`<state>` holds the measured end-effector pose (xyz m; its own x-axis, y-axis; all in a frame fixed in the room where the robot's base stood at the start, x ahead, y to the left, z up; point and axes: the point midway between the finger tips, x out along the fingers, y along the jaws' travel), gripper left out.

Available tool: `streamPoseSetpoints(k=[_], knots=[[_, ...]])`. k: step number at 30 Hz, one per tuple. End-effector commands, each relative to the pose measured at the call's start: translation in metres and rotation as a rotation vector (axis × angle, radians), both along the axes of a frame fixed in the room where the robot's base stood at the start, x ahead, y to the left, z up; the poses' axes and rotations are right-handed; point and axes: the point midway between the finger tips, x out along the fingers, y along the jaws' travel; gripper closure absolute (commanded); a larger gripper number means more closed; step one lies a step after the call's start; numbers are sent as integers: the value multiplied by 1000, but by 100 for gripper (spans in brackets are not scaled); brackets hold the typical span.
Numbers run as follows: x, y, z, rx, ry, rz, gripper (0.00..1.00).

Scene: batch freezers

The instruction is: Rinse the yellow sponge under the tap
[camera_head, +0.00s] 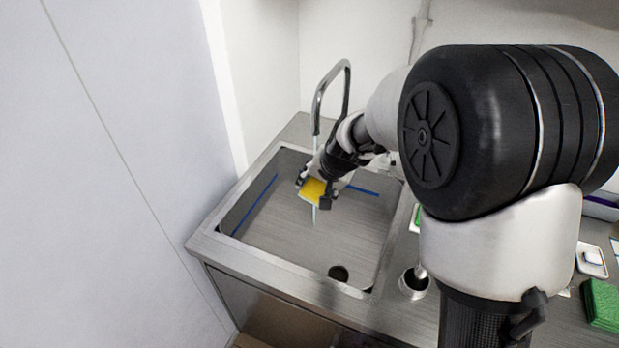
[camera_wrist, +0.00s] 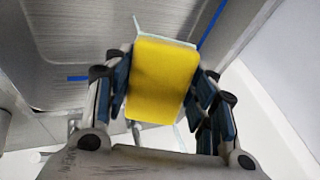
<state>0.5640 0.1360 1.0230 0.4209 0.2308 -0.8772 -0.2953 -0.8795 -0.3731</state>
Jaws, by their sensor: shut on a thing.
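The yellow sponge (camera_head: 314,188) is over the sink basin, in the stream below the spout of the tap (camera_head: 318,103). A thin whitish stream of water (camera_head: 314,215) shows below the sponge. My gripper (camera_head: 316,192) is shut on the sponge. In the wrist view the sponge (camera_wrist: 162,82) sits between the two fingers of my gripper (camera_wrist: 162,95), with a pale layer at its far edge. The sink (camera_head: 290,248) is a steel basin with a drain hole (camera_head: 339,273) near its front. My arm hides part of the basin's right side.
Blue lines (camera_head: 362,191) mark the basin walls. A tall white panel (camera_head: 110,170) stands close on the left. On the counter at right are a round container (camera_head: 413,283), a green sponge-like block (camera_head: 603,303) and a small white dish (camera_head: 591,259).

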Motion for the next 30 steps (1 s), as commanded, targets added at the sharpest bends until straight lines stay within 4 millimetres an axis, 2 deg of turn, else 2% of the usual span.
streamPoseSetpoints(k=[18,30], knots=[[-41,-22,-1,0,0,0,68],[-42,-23,0,0,0,0,68]])
